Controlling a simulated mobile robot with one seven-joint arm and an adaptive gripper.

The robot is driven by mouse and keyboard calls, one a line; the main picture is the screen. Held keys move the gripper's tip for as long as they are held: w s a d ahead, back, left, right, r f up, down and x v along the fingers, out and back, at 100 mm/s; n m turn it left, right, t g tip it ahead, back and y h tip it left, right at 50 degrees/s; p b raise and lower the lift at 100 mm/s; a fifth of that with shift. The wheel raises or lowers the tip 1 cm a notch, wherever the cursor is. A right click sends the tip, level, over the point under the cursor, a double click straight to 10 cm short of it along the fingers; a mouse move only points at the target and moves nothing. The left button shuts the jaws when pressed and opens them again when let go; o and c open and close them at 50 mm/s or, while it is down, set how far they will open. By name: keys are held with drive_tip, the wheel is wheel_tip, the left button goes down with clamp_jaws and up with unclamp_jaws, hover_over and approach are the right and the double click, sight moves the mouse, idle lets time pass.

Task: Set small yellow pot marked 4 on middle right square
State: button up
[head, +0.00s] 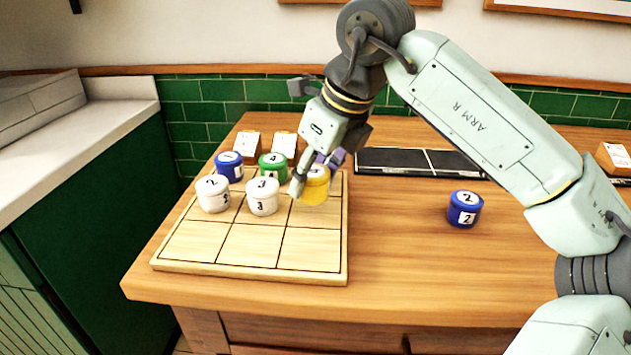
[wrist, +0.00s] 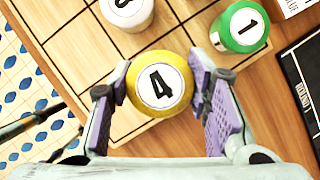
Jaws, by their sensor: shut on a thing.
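The small yellow pot (head: 316,190) marked 4 is upright at the right column of the wooden grid board (head: 248,271). My gripper (head: 314,178) is shut on it, with its purple-padded fingers on either side. The wrist view shows the 4 on the yellow lid (wrist: 161,86) between my fingertips (wrist: 160,92). The middle right square is largely hidden by the pot and fingers. I cannot tell whether the pot touches the board.
White pots (head: 213,194) (head: 262,196) stand in the middle row, left and centre. Blue (head: 229,167) and green (head: 268,161) pots stand in the back row. The front row is empty. Another blue pot (head: 465,209) stands right of the board, near a black tray (head: 395,161).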

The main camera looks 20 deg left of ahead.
sight(317, 187)
drive_tip(key=shift+w, duration=0.55)
drive_tip(key=f, duration=0.2)
drive_tip(key=f+p, duration=0.1)
drive_tip(key=shift+w+f, duration=0.15)
drive_tip(key=shift+w, duration=0.1)
drive_tip(key=shift+f+b, duration=0.3)
drive_tip(key=shift+f, duration=0.2)
drive_tip(key=o, duration=1.3)
drive_tip(key=shift+r, duration=0.1)
drive_tip(key=shift+c, duration=0.2)
drive_tip(key=shift+d+r+p, duration=0.1)
drive_tip(key=shift+r+p, duration=0.2)
drive_tip(key=shift+r, duration=0.1)
drive_tip(key=v, duration=1.1)
drive_tip(key=shift+r+b, duration=0.3)
